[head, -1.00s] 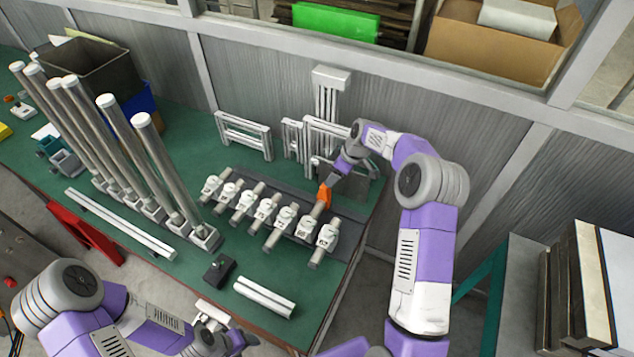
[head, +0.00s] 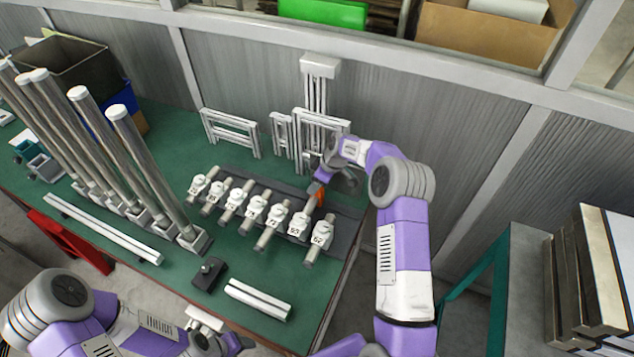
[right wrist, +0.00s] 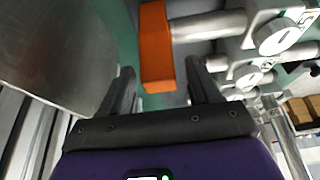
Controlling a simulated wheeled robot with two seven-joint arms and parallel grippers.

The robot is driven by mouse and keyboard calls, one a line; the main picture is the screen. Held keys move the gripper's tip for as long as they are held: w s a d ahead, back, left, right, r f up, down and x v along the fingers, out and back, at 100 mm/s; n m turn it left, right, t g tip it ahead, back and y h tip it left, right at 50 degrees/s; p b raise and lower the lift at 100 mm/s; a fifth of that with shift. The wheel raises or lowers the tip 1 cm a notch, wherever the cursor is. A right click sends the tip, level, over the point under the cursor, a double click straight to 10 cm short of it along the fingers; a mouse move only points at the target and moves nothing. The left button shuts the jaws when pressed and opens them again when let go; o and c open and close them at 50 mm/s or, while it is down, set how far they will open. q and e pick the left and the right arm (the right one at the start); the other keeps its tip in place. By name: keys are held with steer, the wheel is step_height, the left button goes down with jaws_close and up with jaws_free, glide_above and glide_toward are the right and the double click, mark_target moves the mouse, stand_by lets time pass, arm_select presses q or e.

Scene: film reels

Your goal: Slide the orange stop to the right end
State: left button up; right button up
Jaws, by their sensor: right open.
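The orange stop (head: 315,194) is a small upright block near the right end of the row of white numbered units on the dark rail (head: 343,232). In the right wrist view the orange stop (right wrist: 157,48) stands upright at the end of a metal rod. My right gripper (head: 319,182) is at the stop from behind. Its two fingers (right wrist: 160,80) are apart, with the stop's lower part between them in the picture; I cannot tell whether they touch it. My left gripper (head: 222,342) is low at the front, its fingers unclear.
Tall metal columns (head: 150,170) stand at the left. White frames (head: 230,132) stand behind the rail. A small black block (head: 209,275) and white bars (head: 257,299) lie in front. The green table (head: 175,285) has its right edge just past the rail.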

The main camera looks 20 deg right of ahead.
steer(key=shift+w+f, duration=0.1)
steer(key=shift+f, duration=0.05)
jaws_close()
steer(key=s+d+b, duration=0.3)
steer(key=s+d, duration=0.7)
steer(key=s, duration=0.1)
steer(key=shift+s, duration=0.1)
jaws_free()
steer(key=shift+s, duration=0.1)
steer(key=p+v, duration=0.1)
steer(key=v, duration=0.6)
steer(key=shift+r, duration=0.3)
